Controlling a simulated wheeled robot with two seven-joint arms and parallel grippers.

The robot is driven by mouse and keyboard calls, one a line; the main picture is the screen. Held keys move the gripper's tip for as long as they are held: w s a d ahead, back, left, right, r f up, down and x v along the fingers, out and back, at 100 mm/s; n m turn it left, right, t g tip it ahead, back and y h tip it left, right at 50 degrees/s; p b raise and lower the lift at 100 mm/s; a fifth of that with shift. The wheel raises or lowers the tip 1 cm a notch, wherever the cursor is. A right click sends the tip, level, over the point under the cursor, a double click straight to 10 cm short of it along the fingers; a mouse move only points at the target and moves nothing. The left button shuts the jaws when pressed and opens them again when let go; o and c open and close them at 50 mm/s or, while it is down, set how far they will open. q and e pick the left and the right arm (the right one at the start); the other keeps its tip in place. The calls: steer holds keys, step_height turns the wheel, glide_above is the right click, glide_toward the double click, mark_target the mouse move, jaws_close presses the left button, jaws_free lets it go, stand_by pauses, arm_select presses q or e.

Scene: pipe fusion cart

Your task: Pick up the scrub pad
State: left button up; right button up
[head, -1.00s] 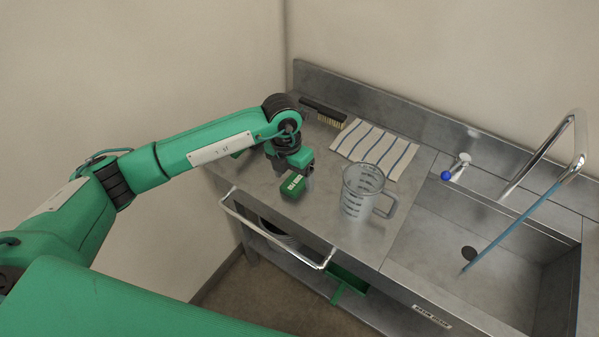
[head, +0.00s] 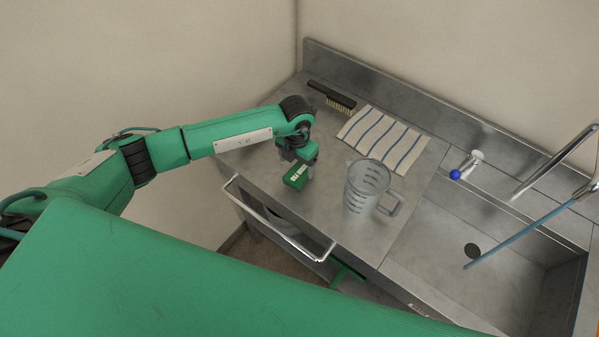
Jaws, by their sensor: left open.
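The scrub pad (head: 296,178) is a small green block with pale lettering. It lies on the steel counter (head: 330,222), left of the measuring jug. My left gripper (head: 297,168) points down right at the pad, with its jaws open. The hand hides the pad's far part, and I cannot tell whether the fingers are beside the pad or just above it. My right gripper is out of view.
A clear measuring jug (head: 362,187) stands right of the pad. A striped cloth (head: 383,139) and a black-handled brush (head: 331,95) lie behind. A sink (head: 500,262) with a tap is at the right. A metal rail (head: 275,228) runs along the counter's front.

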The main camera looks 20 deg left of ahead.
mark_target(299, 172)
arm_select(q)
steer(key=shift+s+d+f+p, duration=0.1)
steer(key=shift+d+f+p, duration=0.15)
steer(key=shift+f+p, duration=0.5)
step_height(299, 172, down, 2)
steer(key=shift+d+f+p, duration=0.1)
steer(key=shift+d+p, duration=0.05)
steer(key=shift+p, duration=0.4)
steer(key=shift+f, duration=0.65)
steer(key=c, duration=1.1)
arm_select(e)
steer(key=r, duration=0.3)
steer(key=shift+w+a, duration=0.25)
